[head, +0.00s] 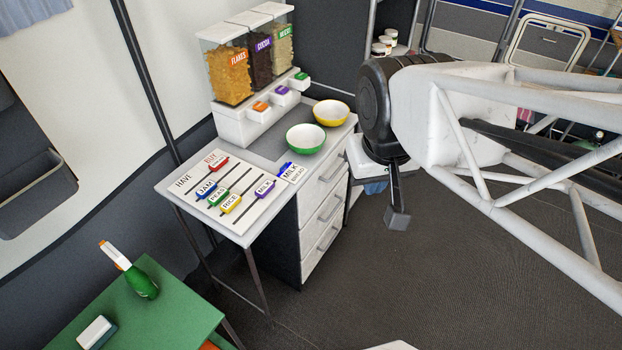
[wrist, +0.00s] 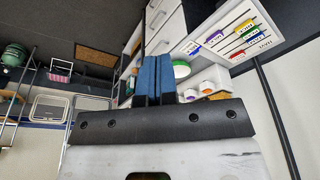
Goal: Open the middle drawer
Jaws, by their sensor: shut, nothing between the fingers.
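A white drawer unit stands under the right part of the counter in the head view. Its front has stacked drawers with bar handles; the middle drawer (head: 324,210) sits between the top and bottom ones, and all look closed. The drawer fronts also show, rotated, at the top of the wrist view. My gripper (head: 397,218) hangs in the air to the right of the drawer fronts, apart from them. In the wrist view its blue-padded fingers (wrist: 155,77) are together with nothing between them, overlapping part of the drawer unit in the picture.
The counter (head: 245,236) holds a label board (head: 228,197), a green bowl (head: 306,139), a yellow bowl (head: 331,113) and food dispensers (head: 250,75). A green table (head: 165,318) with a bottle (head: 142,282) stands front left. The floor (head: 400,285) before the drawers is clear.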

